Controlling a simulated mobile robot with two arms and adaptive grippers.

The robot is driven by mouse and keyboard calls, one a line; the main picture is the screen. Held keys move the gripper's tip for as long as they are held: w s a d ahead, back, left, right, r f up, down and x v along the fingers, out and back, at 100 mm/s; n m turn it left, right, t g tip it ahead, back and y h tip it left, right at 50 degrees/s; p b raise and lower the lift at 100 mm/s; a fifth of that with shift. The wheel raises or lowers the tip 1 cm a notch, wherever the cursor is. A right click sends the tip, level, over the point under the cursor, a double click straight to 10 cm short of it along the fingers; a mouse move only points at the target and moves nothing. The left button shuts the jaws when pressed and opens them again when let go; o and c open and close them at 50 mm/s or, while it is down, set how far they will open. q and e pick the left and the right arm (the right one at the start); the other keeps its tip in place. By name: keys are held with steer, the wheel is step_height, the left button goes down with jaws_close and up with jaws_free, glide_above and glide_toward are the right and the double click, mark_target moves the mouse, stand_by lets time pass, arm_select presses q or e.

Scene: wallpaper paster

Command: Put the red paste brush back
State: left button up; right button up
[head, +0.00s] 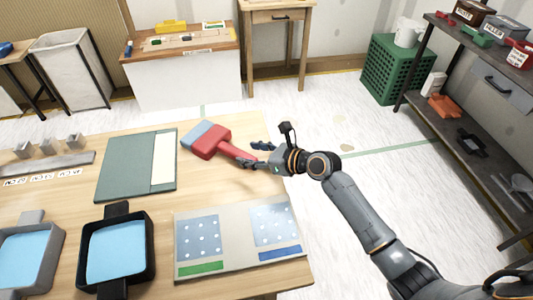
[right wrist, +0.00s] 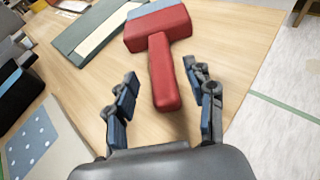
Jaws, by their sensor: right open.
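The red paste brush (head: 210,143), with a grey-blue head end, lies on the wooden table near its far right corner. Its handle points right, toward my right gripper (head: 256,155). In the right wrist view, the brush (right wrist: 161,60) has its handle running down between the two open fingers of my right gripper (right wrist: 160,85). The fingers stand apart on both sides of the handle, with visible gaps. My left gripper is not in view.
Left of the brush lies a green board (head: 122,168) with a pale strip. Nearer are a dotted pad board (head: 240,265) and black tray (head: 153,270) with a light blue inside. A grey tray (head: 52,262) stands left. A shelf (head: 465,150) and green crate (head: 390,70) stand right.

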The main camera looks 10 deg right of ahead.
steer(key=v, duration=0.6)
steer(key=shift+s+d+r, duration=0.1)
steer(key=shift+s+d, duration=0.1)
steer(key=shift+s, duration=0.1)
